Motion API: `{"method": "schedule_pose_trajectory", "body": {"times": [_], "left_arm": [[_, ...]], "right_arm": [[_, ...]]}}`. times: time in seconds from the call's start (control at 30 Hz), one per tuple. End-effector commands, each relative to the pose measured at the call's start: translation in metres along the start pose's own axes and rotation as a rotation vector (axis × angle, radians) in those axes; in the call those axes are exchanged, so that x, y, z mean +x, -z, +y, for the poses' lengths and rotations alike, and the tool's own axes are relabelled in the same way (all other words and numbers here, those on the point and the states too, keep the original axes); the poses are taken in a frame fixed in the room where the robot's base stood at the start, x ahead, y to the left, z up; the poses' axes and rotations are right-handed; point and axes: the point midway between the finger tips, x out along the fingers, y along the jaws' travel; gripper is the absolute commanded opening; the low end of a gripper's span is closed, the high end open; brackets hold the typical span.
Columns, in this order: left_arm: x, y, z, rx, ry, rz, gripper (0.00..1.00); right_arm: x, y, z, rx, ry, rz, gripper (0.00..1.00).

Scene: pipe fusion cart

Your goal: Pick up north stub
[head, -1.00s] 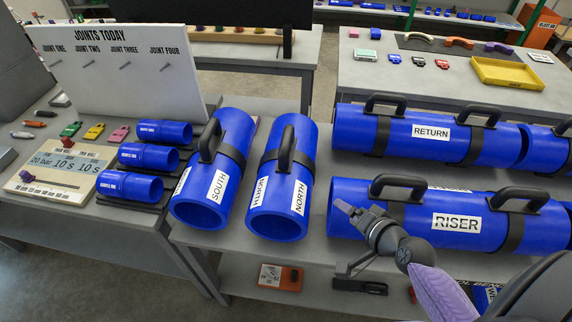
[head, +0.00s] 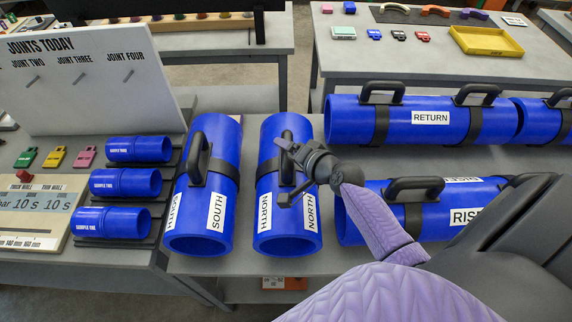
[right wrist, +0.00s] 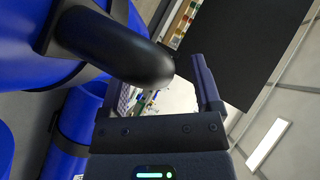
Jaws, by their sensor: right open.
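The north stub (head: 287,222) is a short, thick blue pipe with white NORTH labels, a black band and a black carry handle. It lies on the grey cart, its open end facing me. My right gripper (head: 286,172) is open at this handle and partly covers it. In the right wrist view the black handle (right wrist: 110,45) looms close by one finger, with blue pipe (right wrist: 30,50) behind it. I cannot tell whether the handle lies fully between the fingers. My left gripper is not in view.
The similar south stub (head: 207,215) lies close on the left. The riser pipe (head: 360,215) is on the right, partly behind my right arm. The return pipe (head: 350,122) lies behind it. Small blue sample pipes (head: 125,183) sit on a black rack at left.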

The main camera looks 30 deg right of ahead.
Motion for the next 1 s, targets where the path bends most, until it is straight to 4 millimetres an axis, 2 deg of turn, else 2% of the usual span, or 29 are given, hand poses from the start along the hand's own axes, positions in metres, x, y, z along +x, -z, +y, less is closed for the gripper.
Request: {"method": "schedule_pose_trajectory", "body": {"times": [0.1,0.3,0.6,0.67,0.7,1.0], "left_arm": [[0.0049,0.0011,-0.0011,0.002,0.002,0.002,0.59],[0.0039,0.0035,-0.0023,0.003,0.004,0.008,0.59],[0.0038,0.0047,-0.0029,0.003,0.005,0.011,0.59],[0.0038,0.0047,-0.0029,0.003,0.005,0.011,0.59],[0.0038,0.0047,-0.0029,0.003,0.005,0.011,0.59],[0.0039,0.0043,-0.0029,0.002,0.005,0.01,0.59]], "right_arm": [[0.0122,-0.0004,0.0018,0.0,-0.001,0.0,0.82],[0.0121,0.0,0.0009,-0.001,-0.001,0.0,0.8],[0.0118,0.0,0.0012,-0.001,-0.002,0.0,0.16],[0.0118,0.0,0.0012,-0.001,-0.002,0.0,0.03],[0.0118,0.0,0.0013,-0.001,-0.002,0.0,0.0],[0.0117,-0.0001,0.0015,-0.001,-0.003,0.0,0.0]]}}
